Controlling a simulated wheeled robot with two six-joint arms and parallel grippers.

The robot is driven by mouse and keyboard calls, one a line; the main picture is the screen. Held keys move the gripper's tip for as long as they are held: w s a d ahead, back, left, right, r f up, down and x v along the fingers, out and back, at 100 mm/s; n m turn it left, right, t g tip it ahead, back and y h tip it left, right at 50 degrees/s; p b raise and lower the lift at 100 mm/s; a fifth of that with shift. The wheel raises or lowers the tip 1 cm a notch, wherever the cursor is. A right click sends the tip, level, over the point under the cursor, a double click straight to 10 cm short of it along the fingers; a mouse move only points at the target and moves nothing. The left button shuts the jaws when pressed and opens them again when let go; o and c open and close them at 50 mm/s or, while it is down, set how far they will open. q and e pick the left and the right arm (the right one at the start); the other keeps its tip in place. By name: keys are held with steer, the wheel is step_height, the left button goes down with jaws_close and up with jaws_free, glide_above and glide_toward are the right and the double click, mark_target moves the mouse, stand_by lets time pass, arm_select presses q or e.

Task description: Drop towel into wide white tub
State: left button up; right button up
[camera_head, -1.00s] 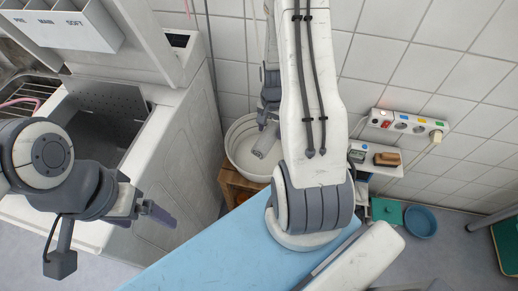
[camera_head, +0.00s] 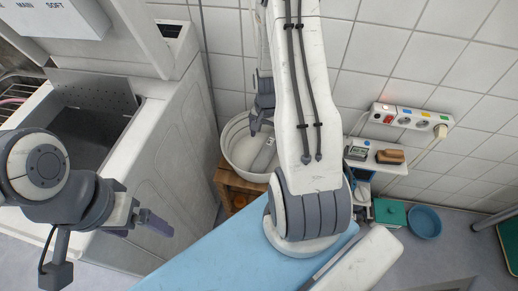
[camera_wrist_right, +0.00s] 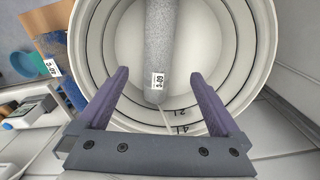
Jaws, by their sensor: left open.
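The wide white tub (camera_head: 232,136) stands on a wooden stool beside the washing machine, and its ribbed rim fills much of the right wrist view (camera_wrist_right: 262,45). A rolled grey towel (camera_head: 263,157) with a white tag is inside the tub; it also shows in the right wrist view (camera_wrist_right: 158,45). I cannot tell whether it lies flat or leans on the wall. My right gripper (camera_head: 258,127) is above the tub, its fingers spread wide and empty in the wrist view (camera_wrist_right: 162,85), apart from the towel. My left gripper (camera_head: 155,224) is open and empty beside the machine.
A blue board (camera_head: 205,258) lies in front of the tub. A wall shelf (camera_head: 372,158) with a brush and a power strip (camera_head: 410,121) are on the right. A blue basin (camera_head: 424,222) and green box (camera_head: 390,212) stand on the floor.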

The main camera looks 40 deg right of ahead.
step_height(320, 180, up, 10)
steer(key=p, duration=0.2)
steer(key=shift+r, duration=0.25)
step_height(320, 180, down, 11)
steer(key=shift+s+f+b, duration=0.1)
steer(key=shift+b, duration=1.05)
step_height(320, 180, up, 6)
steer(key=p, duration=0.6)
steer(key=shift+r, duration=0.25)
steer(key=shift+f, duration=0.15)
